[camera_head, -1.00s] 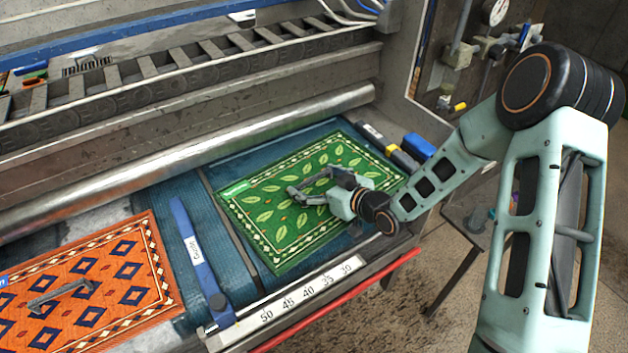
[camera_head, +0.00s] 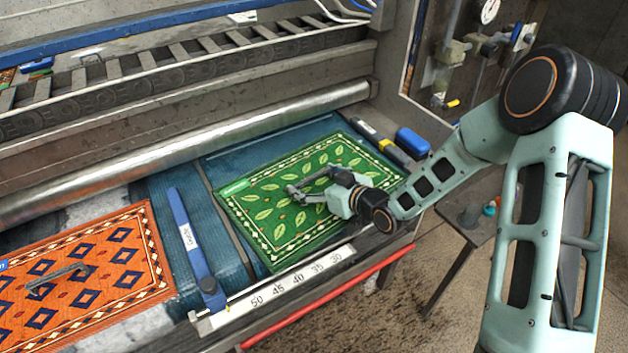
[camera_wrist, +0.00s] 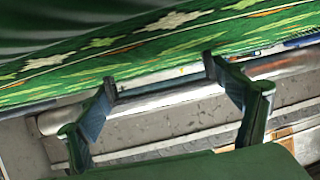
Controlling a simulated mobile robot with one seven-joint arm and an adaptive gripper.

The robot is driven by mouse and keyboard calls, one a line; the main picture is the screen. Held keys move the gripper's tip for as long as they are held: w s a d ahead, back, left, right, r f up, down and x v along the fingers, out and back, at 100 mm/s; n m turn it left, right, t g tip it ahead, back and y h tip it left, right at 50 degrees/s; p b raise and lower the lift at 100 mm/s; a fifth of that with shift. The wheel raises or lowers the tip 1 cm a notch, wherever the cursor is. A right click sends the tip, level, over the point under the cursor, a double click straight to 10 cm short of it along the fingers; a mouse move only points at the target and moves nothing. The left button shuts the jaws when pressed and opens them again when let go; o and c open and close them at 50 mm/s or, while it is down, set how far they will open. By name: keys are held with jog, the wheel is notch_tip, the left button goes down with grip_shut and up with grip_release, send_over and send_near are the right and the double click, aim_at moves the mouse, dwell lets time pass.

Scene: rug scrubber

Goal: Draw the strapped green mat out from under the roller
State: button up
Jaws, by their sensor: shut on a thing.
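The green leaf-patterned mat (camera_head: 262,230) lies flat on the blue bed in the head view, with a visible gap between its far edge and the metal roller (camera_head: 215,137). My gripper (camera_head: 297,194) is low over the middle of the mat, shut on its strap; the fingers hide the strap in the head view. The wrist view shows my two fingers (camera_wrist: 161,78) spaced apart, with the mat (camera_wrist: 160,60) across the top and a pale metal bar behind them. A dark green surface fills the upper left there, and I cannot tell what it is.
An orange mat (camera_head: 120,240) with a grey handle lies left. A blue guide bar (camera_head: 192,240) stands between the mats. A numbered scale (camera_head: 295,283) and red rail (camera_head: 325,300) run along the front edge. A blue box (camera_head: 413,142) sits at right.

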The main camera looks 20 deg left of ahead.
jog(key=o, duration=1.5)
jog(key=shift+c, duration=0.2)
jog(key=v, duration=1.2)
jog(key=shift+w, duration=0.15)
